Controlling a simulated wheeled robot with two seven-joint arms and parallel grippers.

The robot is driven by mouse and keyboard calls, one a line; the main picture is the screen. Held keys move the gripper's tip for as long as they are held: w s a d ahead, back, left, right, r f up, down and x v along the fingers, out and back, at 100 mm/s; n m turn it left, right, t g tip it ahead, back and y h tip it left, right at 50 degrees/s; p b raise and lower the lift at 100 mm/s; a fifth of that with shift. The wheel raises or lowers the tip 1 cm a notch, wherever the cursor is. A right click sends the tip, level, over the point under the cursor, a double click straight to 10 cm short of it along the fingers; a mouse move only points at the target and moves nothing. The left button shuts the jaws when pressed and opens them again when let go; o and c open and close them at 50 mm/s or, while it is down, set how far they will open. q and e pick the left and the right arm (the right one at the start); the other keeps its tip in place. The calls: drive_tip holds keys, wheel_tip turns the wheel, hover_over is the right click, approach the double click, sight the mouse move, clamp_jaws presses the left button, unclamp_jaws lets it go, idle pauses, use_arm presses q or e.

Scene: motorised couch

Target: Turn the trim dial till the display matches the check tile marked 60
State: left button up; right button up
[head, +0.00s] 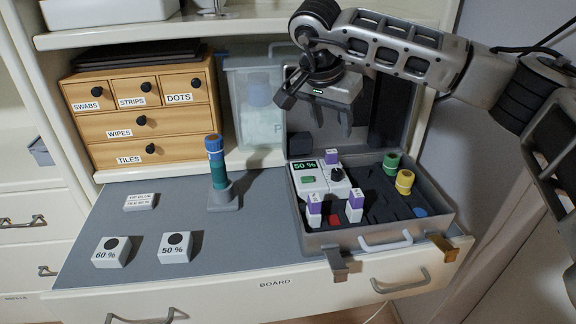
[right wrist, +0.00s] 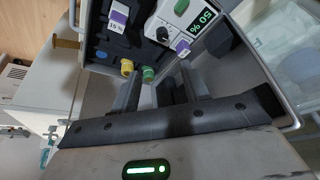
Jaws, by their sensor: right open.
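The trim dial (head: 337,174) is a black knob on a white unit in the open grey case. It also shows in the right wrist view (right wrist: 163,34). The display (head: 305,166) beside it reads 50 % in green, also in the right wrist view (right wrist: 202,19). The check tile marked 60 % (head: 111,252) stands on the grey board at the front left, with a black disc on top. My right gripper (head: 331,122) is open and empty, above and behind the dial, apart from it. My left gripper is not in view.
A tile marked 50 % (head: 175,247) stands right of the 60 % tile. White-and-purple blocks (head: 315,209) and green and yellow round pieces (head: 404,182) sit around the unit. The case lid (head: 372,120) stands upright behind. A blue-green stack (head: 216,165) stands on the board.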

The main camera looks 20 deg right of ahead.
sight(336, 171)
drive_tip(key=x, duration=1.5)
drive_tip(key=shift+w+a+f+p, duration=0.2)
drive_tip(key=shift+a+f+p, duration=0.1)
drive_tip(key=shift+f, duration=0.15)
drive_tip(key=c, duration=1)
